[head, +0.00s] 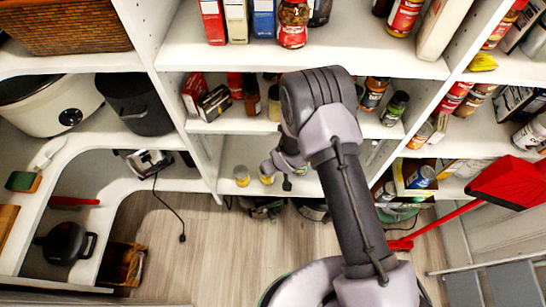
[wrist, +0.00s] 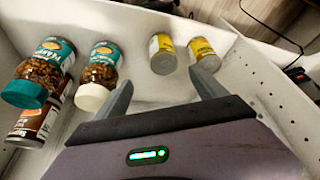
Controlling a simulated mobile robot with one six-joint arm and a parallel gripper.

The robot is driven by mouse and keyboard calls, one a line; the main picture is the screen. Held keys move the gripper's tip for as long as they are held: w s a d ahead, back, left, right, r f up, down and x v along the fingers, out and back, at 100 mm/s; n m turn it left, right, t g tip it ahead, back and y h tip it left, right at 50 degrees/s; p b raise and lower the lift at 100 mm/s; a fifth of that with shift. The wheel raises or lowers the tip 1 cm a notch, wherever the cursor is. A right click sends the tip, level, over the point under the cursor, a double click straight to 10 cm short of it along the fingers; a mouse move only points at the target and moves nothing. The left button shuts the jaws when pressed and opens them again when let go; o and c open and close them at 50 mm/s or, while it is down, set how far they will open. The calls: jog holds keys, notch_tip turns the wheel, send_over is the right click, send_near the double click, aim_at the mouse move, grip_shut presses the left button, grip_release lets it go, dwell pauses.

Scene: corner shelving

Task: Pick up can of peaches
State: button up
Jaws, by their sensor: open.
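Two small yellow-labelled cans stand side by side on a white shelf; I cannot read which is peaches. In the head view the left can (head: 241,175) is clear and the right can (head: 266,179) is partly hidden by my arm's end. In the wrist view the left can (wrist: 162,55) and right can (wrist: 203,53) stand beyond my gripper (wrist: 164,90). My gripper is open with nothing between its fingers. The right finger's tip is close below the right can; the left finger points between a white-lidded jar and the left can.
A teal-lidded jar (wrist: 40,72), a white-lidded jar (wrist: 99,75) and a brown can (wrist: 38,122) stand left of my gripper. A perforated shelf wall (wrist: 275,95) rises on the right. A loaded shelf (head: 240,122) lies above the cans in the head view.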

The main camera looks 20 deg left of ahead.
jog(key=b+x, duration=0.3)
jog(key=x, duration=0.2)
jog(key=b+x, duration=0.3)
jog(key=x, duration=0.3)
jog(key=s+b+x, duration=0.1)
jog(key=b+x, duration=0.2)
jog(key=x, duration=0.3)
jog(key=shift+w+a+f, duration=0.1)
jog(key=shift+a+f, duration=0.1)
jog(key=shift+f, duration=0.05)
jog(key=shift+r, duration=0.1)
jog(key=shift+c, duration=0.2)
grip_shut()
